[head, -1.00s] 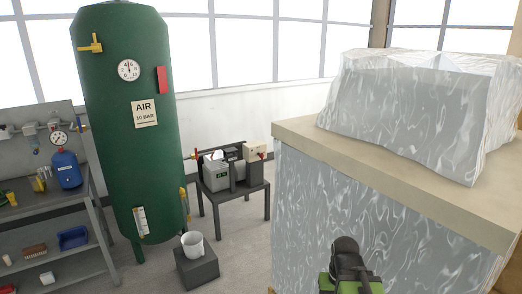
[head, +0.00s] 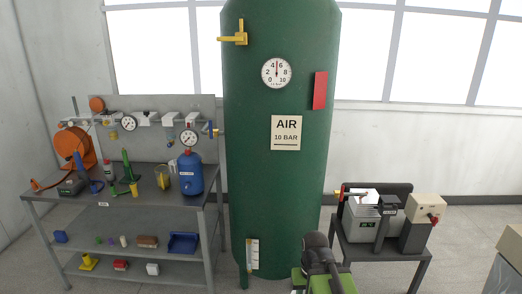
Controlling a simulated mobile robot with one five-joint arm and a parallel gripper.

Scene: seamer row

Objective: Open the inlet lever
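A green air tank (head: 262,165) stands upright in the middle, with a dial and a sign reading AIR 10 BAR. A yellow lever valve (head: 238,38) is on its upper left, with one arm upright and one pointing left. A small blue lever (head: 211,129) sits at the right end of the bench's air line, beside the tank. A red handle (head: 340,192) shows at the left of the small machine. No label marks which is the inlet lever. Dark and green parts of my arm show at the bottom centre; I cannot make out my gripper's fingers.
A grey workbench (head: 110,205) at left holds gauges, a blue vessel (head: 188,172), an orange reel (head: 76,146) and small items. A grey machine (head: 375,218) stands on a low table at right. A box corner (head: 512,245) is at the right edge. Floor shows between the furniture.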

